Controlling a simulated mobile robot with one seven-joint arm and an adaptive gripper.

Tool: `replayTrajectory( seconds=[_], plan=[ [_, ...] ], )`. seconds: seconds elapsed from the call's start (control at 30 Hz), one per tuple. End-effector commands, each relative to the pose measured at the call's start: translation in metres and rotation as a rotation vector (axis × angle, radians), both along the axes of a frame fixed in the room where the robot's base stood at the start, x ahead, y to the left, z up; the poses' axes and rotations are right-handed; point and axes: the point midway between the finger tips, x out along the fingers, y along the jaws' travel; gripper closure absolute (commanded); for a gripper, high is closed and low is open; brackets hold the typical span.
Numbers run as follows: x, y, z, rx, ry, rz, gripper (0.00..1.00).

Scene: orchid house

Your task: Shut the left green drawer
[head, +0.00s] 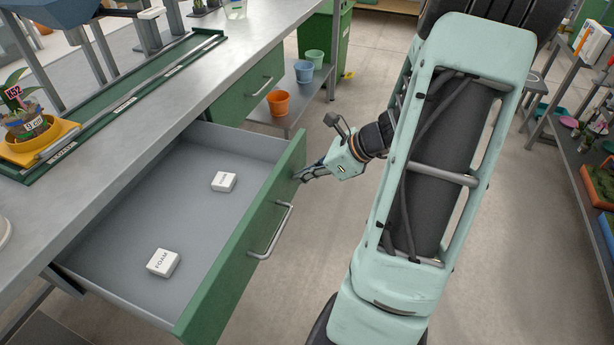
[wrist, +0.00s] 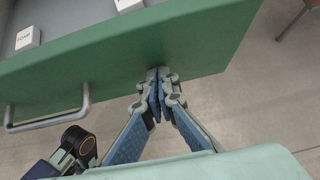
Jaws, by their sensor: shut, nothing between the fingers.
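The left green drawer (head: 243,244) is pulled well out from under the metal bench in the head view. Its green front has a metal bar handle (head: 271,231). Two white foam blocks lie inside, one near (head: 163,262) and one farther back (head: 224,182). My gripper (head: 300,177) is shut and empty, with its tips at the outer face of the drawer front, near its far end. In the wrist view the tips (wrist: 158,72) meet the green front (wrist: 120,70), to the right of the handle (wrist: 48,122). Whether they press on it I cannot tell.
A second green drawer (head: 250,87) farther along the bench is shut. The bench top (head: 130,130) holds a green-edged tray and a potted plant in a yellow dish (head: 40,145). Orange and blue pots stand on a low shelf beyond. Shelving lines the right side. The floor beside the drawer is clear.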

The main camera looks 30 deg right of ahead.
Motion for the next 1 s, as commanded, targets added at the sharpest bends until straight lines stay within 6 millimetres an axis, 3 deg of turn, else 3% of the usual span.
replayTrajectory(
  seconds=[0.27,0.7,1.0],
  plan=[
    [0.045,0.038,0.001,0.002,-0.001,0.011,1.0],
    [0.141,0.113,0.002,0.003,-0.001,0.008,1.0],
    [0.198,0.157,0.002,0.002,-0.001,0.006,1.0]
  ],
)
